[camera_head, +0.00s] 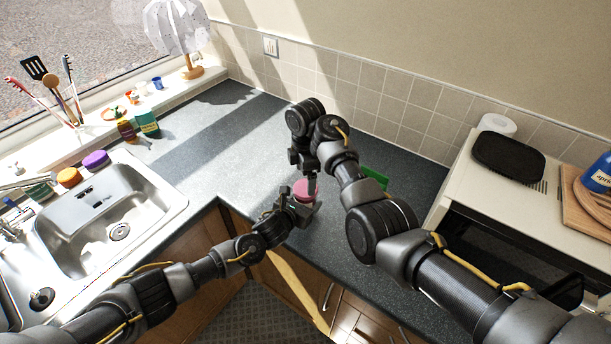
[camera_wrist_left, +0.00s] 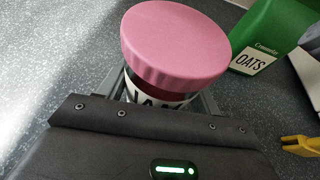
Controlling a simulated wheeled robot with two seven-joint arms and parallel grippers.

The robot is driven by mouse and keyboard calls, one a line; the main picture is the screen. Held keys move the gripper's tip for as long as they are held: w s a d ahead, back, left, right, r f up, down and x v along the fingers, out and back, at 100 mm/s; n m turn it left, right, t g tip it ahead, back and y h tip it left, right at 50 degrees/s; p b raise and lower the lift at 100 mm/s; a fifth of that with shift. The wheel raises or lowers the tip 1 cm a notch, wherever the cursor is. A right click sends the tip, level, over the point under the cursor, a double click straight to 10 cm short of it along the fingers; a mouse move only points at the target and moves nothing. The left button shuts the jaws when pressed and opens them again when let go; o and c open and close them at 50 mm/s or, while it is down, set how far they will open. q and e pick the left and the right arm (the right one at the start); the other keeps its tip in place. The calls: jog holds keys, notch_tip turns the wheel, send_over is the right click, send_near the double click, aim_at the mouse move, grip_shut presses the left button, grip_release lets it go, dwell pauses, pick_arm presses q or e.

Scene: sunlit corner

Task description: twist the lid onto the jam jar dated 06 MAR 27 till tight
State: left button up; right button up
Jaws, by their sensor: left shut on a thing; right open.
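The jam jar (camera_wrist_left: 160,97) has a pink lid (camera_wrist_left: 175,42) on top, and part of its label shows in the left wrist view. The date is not readable, and I cannot tell how tight the lid is. In the head view the pink lid (camera_head: 303,190) shows near the counter's front edge, with the jar's body mostly hidden. My left gripper (camera_head: 302,208) is shut on the jar below the lid. My right gripper (camera_head: 307,177) is open just above and beside the lid; I cannot tell whether it touches.
A green oats carton (camera_wrist_left: 268,35) stands behind the jar, and in the head view it is partly behind my right arm (camera_head: 375,177). The sink (camera_head: 115,215) is at the left, with bottles and utensils near the window. A white appliance (camera_head: 462,185) stands at the right. The back counter is clear.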

aim_at(306, 187)
jog(key=shift+r+n, duration=1.4)
jog(key=shift+r, duration=0.05)
jog(key=shift+f, duration=4)
jog(key=c, duration=1)
jog(key=m, duration=0.3)
jog(key=shift+m, duration=0.3)
